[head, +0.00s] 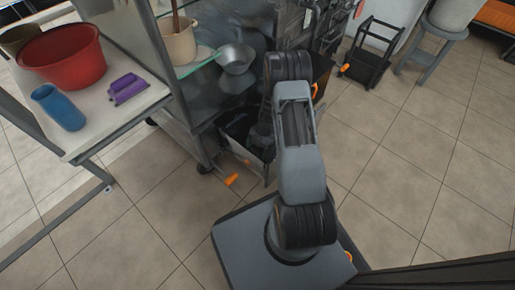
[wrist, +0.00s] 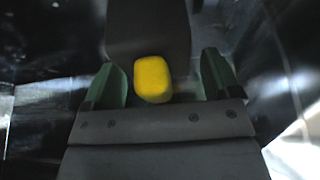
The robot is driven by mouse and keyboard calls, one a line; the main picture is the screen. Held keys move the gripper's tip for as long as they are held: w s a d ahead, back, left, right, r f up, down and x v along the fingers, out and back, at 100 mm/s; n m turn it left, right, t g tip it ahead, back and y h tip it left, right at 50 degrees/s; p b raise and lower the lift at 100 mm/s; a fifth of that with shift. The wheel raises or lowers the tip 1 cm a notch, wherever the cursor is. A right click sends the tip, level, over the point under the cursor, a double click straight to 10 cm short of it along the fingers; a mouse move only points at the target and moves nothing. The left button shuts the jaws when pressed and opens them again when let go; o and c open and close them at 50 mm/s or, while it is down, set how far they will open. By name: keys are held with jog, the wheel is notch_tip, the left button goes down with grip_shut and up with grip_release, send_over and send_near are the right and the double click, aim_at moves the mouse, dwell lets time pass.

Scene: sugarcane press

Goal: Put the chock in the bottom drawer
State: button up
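A small yellow block (wrist: 153,80), perhaps the chock, shows between the green fingers of my gripper (wrist: 162,82) in the wrist view. Gaps are visible on both sides of it, so the fingers stand open and do not visibly touch it. In the head view my arm reaches forward to the press machine, and my gripper is low at an open dark drawer or bin (head: 236,129). My arm and the dim light hide much of the inside. I cannot tell whether the yellow block rests on the drawer's floor.
A table at left holds a red bowl (head: 62,56), a blue cup (head: 58,107) and a purple object (head: 127,88). A pot (head: 180,42) and a metal bowl (head: 236,58) are on the machine. An orange piece (head: 231,180) shows low in front.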

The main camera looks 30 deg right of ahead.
jog(key=shift+r, duration=0.1)
notch_tip(320, 180, up, 19)
jog(key=w+d+m+h+p, duration=0.1)
jog(key=w+d+m+p, duration=0.1)
jog(key=m+p, duration=0.25)
jog(key=s+a+r+m+t+h, duration=0.1)
jog(key=s+a+r+m+t, duration=0.1)
jog(key=s+a+r+m, duration=0.3)
jog(key=s+a+r+m+t+h, duration=0.2)
jog(key=s+a+r+m, duration=0.3)
jog(key=s+r+m, duration=0.5)
jog(key=shift+s+a+r+m, duration=0.15)
jog(key=shift+s+r+m, duration=0.1)
jog(key=shift+r+m, duration=1.25)
